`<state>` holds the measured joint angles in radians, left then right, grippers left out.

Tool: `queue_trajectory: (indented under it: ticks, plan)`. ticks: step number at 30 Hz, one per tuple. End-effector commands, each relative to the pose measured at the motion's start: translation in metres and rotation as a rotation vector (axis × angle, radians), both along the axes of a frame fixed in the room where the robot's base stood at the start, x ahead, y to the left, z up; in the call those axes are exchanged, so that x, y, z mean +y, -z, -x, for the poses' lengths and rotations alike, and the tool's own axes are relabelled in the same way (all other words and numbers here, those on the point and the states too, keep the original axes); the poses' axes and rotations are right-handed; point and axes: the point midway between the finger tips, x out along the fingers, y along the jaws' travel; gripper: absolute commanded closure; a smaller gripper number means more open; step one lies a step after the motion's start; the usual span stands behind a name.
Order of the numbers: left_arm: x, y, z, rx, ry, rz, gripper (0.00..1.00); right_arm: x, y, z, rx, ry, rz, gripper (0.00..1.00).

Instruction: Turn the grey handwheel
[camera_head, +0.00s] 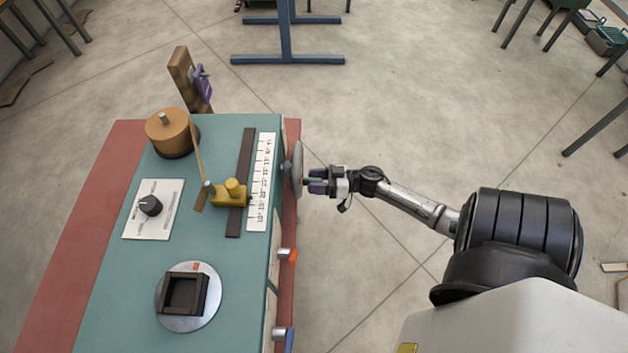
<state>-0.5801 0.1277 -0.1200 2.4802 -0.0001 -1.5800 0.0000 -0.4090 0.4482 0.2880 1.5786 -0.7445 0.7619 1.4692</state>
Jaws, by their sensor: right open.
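The grey handwheel (298,170) is mounted on the right side of the green bench and shows nearly edge-on. My right gripper (312,181) comes in from the right and is open. Its fingertips are close to the outer face of the handwheel, around the middle of its height in the picture. A small green part shows between the fingers, perhaps the wheel's handle. I cannot tell whether the fingers touch the wheel. My left gripper is not in the view.
The green bench (110,300) carries a brown drum (170,130), a yellow carriage (228,195) beside a white scale (261,185), a black knob (150,205) and a round plate (206,312). Orange (288,255) and blue (288,338) handles jut from its right side.

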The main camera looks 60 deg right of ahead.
Motion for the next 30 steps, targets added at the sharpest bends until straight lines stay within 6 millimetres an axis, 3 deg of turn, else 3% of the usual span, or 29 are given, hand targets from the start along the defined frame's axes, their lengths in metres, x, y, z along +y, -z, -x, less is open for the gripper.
queue_trajectory:
  ticks: [12, 28, 30]
  plan:
    - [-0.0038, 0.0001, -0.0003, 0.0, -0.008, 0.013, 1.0, 0.002, 0.0, -0.0043, 0.0, 0.001, 0.0, 0.48]
    - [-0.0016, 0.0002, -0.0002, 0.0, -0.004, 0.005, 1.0, 0.0019, 0.0, -0.0041, 0.0, 0.001, 0.0, 0.99]
    - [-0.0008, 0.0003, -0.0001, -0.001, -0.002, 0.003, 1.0, 0.0019, 0.0, -0.0041, 0.0, 0.001, 0.0, 1.0]
